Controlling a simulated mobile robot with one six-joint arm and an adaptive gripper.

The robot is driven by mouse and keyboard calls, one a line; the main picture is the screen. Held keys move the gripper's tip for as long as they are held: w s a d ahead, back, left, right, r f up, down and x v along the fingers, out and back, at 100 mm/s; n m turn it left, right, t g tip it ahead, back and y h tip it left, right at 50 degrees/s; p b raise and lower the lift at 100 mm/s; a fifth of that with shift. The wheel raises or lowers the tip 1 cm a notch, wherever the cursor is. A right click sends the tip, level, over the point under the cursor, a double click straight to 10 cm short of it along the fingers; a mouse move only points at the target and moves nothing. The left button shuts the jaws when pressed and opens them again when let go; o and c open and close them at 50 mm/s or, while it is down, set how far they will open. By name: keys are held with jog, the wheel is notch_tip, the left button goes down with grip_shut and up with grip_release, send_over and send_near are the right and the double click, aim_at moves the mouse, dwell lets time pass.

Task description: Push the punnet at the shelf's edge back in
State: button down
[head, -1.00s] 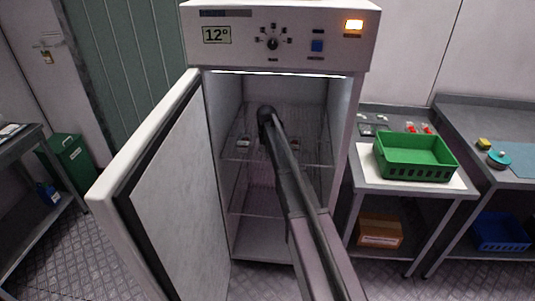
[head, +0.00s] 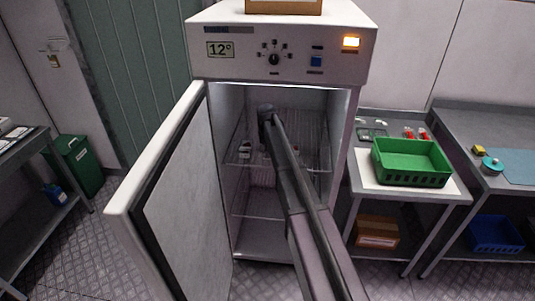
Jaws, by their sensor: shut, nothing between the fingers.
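The cabinet (head: 294,38) stands open, with wire shelves inside. On the upper wire shelf (head: 314,169), a small punnet (head: 245,150) with a pale part and some red sits at the left. Another small pale and red thing shows just right of my arm, partly covered by it. Both are too small to tell how far they stand from the shelf's front edge. My arm reaches from the lower right into the cabinet, its dark far joint above the upper shelf. My gripper's fingers cannot be made out; the arm hides that spot, so contact with a punnet cannot be told.
The cabinet door (head: 172,190) stands open at the left. A cardboard box (head: 283,6) sits on the cabinet's top. At the right, a green crate (head: 411,178) stands on a table. A green bin (head: 78,163) stands far left. The lower shelf (head: 262,218) looks empty.

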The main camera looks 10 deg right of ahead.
jog(key=shift+r+p, duration=1.7)
jog(key=shift+r, duration=0.3)
jog(key=s+a+n, duration=0.1)
jog(key=s+n, duration=0.2)
jog(key=s, duration=3.1)
jog(key=shift+n, duration=0.3)
jog(key=shift+s+a, duration=0.1)
